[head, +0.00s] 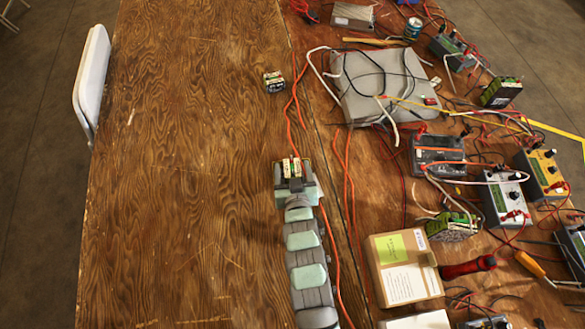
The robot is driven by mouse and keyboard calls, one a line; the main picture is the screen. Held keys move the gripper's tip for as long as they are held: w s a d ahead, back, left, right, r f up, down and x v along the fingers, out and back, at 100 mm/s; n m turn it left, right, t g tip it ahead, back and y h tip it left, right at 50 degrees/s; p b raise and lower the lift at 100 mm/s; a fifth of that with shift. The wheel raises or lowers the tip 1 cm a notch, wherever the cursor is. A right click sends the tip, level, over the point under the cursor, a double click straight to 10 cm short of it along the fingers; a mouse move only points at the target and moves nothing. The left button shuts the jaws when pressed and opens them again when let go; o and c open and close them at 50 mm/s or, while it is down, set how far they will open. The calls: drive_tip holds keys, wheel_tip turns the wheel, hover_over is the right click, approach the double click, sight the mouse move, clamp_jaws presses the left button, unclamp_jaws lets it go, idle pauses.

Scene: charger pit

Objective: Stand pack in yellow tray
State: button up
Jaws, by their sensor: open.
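A small battery pack (274,81) with pale and green cells and dark ends lies on the bare wood, left of the orange cable. My gripper (291,167) is nearer the camera, below the pack in the picture and clear of it. It is open. Two short pale-and-gold pieces show at its front; I cannot tell whether these are its fingers or another pack between or under them. I cannot make out a yellow tray in this view.
An orange cable (290,108) runs beside my gripper. The right side is crowded with a grey case (352,104), a cardboard box (397,258), a yellow meter (541,172), several other meters and tangled leads. The left half of the table (180,190) is clear. A white chair (92,80) stands beyond its left edge.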

drive_tip(key=p+v, duration=0.2)
drive_tip(key=v, duration=1)
idle(0.4)
